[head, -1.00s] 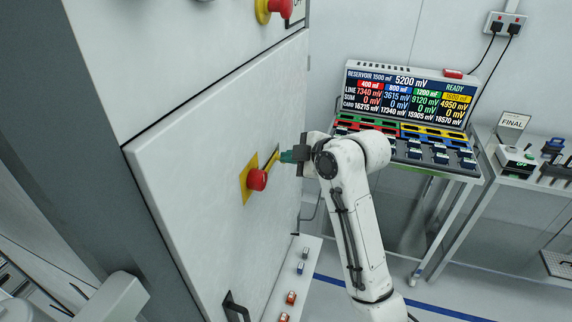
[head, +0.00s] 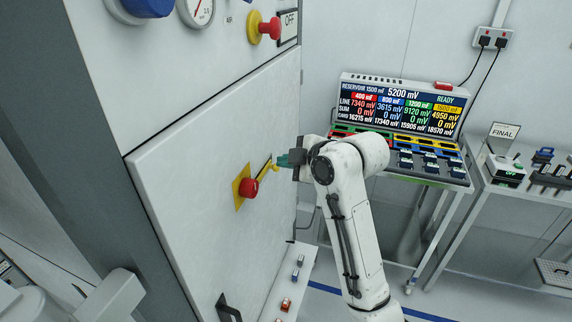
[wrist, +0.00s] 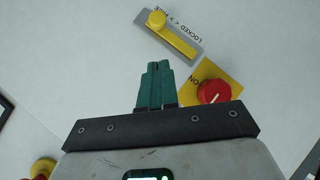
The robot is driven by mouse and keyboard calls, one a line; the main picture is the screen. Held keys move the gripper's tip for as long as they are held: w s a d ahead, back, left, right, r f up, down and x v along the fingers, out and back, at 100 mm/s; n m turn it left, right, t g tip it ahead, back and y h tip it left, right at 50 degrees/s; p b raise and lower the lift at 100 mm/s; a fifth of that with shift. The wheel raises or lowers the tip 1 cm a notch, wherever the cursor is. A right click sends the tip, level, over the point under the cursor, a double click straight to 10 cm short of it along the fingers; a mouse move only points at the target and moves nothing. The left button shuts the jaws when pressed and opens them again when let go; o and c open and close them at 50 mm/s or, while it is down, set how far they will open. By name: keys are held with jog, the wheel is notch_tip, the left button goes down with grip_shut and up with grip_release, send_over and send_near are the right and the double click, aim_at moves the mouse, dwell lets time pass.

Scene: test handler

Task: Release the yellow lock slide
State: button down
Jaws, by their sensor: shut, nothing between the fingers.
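The yellow lock slide (head: 268,168) is on the pale cabinet door, just above and right of the red knob on its yellow plate. In the wrist view the yellow slide (wrist: 176,38) lies along a grey plate. My gripper (head: 283,159) is in front of the door, close to the slide. In the wrist view its teal fingers (wrist: 155,66) are together and empty, pointing at the slide with a visible gap; contact is not seen.
The red knob (wrist: 213,92) on a yellow plate marked ON is close to the right of my fingers. A black door handle (head: 229,308) is lower on the door. A red button (head: 270,28) is above. A display console (head: 403,105) and table stand to the right.

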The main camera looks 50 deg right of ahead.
jog(key=v, duration=0.7)
jog(key=shift+s+b, duration=0.2)
jog(key=shift+b, duration=0.25)
jog(key=shift+a+r, duration=0.1)
jog(key=s+a+f+m+g+y, duration=0.1)
jog(key=s+a+f+m+g, duration=0.15)
jog(key=a+f, duration=0.45)
jog(key=s+a+f+m+g+y, duration=0.1)
jog(key=s+a+f+m+g, duration=0.2)
jog(key=f, duration=0.9)
jog(key=s+a+f+m+g, duration=0.2)
jog(key=s+a+f, duration=0.1)
jog(key=s+f, duration=0.4)
jog(key=s+a+f+m+g+h, duration=0.1)
jog(key=s+a+f+m+g, duration=0.2)
jog(key=s+f, duration=0.4)
jog(key=shift+s+a+f+b, duration=0.3)
jog(key=shift+s+a, duration=0.2)
jog(key=shift+s, duration=0.25)
jog(key=c, duration=1.9)
grip_release()
jog(key=shift+g, duration=0.25)
